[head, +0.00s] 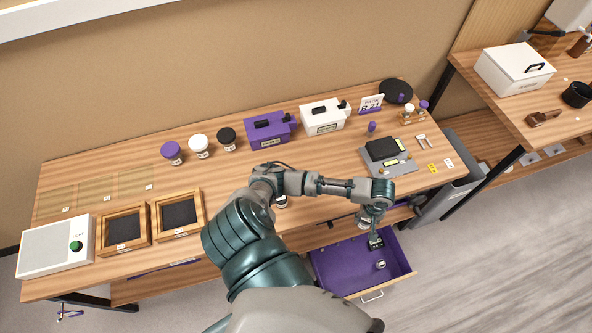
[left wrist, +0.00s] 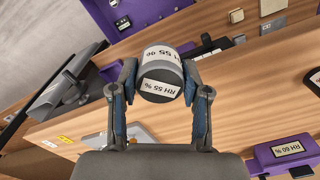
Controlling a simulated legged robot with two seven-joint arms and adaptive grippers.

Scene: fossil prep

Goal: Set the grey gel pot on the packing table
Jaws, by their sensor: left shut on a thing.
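The grey gel pot (left wrist: 160,82), a short cylinder with white "RH 55 %" labels, sits between the fingers of my left gripper (left wrist: 160,76). The fingers are shut on its sides. In the head view my left wrist hangs near the front edge of the long bench, by the open drawer; the pot cannot be made out clearly there. The packing table appears to be the separate wooden table (head: 512,108) at the far right, apart from the gripper. My right gripper is out of view.
A purple drawer (head: 335,270) stands open below the bench. A grey tray (head: 383,168) with a black block, a purple case (head: 268,130) and a white case (head: 322,117) stand on the bench. A white lidded box (head: 510,72) and a black bowl (head: 577,95) occupy the right table.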

